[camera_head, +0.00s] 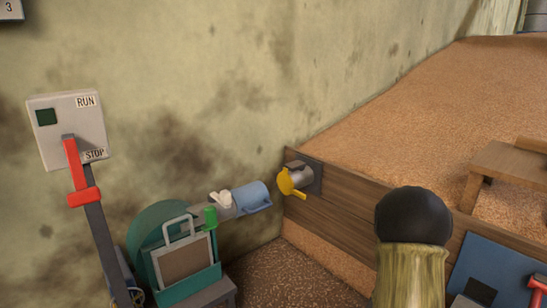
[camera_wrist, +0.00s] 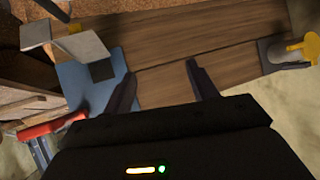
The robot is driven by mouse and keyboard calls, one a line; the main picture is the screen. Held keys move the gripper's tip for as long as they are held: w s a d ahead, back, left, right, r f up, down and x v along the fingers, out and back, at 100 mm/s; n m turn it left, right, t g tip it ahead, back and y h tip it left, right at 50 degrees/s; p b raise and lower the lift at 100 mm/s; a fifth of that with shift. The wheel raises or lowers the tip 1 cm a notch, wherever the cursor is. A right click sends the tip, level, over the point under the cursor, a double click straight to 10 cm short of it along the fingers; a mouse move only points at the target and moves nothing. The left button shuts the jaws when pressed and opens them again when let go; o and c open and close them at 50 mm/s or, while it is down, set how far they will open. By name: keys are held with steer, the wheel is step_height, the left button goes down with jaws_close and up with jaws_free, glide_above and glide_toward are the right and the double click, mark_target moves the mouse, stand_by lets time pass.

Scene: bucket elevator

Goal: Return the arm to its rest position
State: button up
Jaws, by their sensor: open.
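My gripper (camera_wrist: 158,84) shows in the wrist view with its two dark fingers spread apart. Nothing is between the fingertips; wooden boards (camera_wrist: 160,70) show behind the gap. My gripper cannot be made out in the head view.
The wooden wall (camera_head: 345,207) carries a yellow-handled fitting (camera_head: 292,181). A red lever (camera_head: 83,196) on the RUN/STOP box (camera_head: 65,128) and a green machine (camera_head: 155,222) stand left. A dark-topped post (camera_head: 411,270) stands front right. Grain (camera_head: 420,115) lies behind the wall.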

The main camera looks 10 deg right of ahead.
steer(key=a+r+n+g+y+p, duration=0.1)
steer(key=a+r+n+y+p, duration=0.3)
steer(key=a+r, duration=0.5)
steer(key=s+a+r+n+g+y+p, duration=0.3)
steer(key=s+a+r+n+g+p, duration=0.2)
steer(key=s+a+r+p, duration=0.8)
step_height(320, 180, up, 38)
steer(key=a+p, duration=0.1)
steer(key=p, duration=3.3)
steer(key=shift+w+a+f, duration=0.15)
steer(key=shift+w+a, duration=0.15)
steer(key=shift+w, duration=0.05)
